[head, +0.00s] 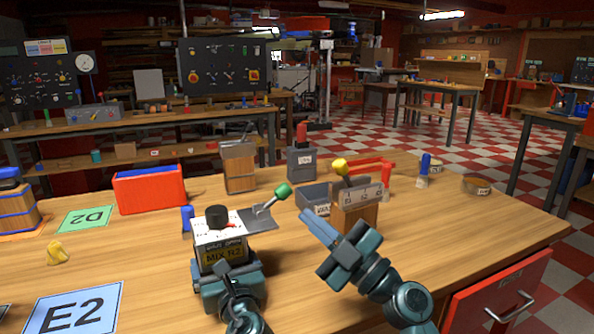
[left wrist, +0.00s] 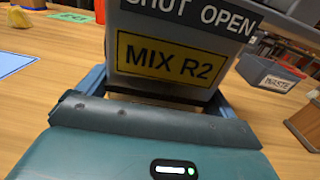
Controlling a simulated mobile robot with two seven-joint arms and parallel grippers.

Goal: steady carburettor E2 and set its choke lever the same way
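A grey box labelled MIX R2 (head: 222,254) with SHUT OPEN lettering stands in front of me; its label also shows in the left wrist view (left wrist: 170,58). It has a black knob (head: 216,216) and a white top with a small red pointer. A green-tipped lever (head: 281,191) rises over a grey plate (head: 258,220) at its right. My left gripper (head: 224,268) has a finger at each side of the box and appears shut on it. My right gripper (head: 322,230) is apart from it, to the right; its finger gap is not clear. The card reading E2 (head: 75,308) lies at lower left.
A wooden block with a yellow lever (head: 350,215) stands beside my right gripper. A grey WASTE bin (head: 315,198), red bin (head: 150,190), D2 card (head: 85,219) and yellow lump (head: 57,253) are around. Bare tabletop lies between the E2 card and the box.

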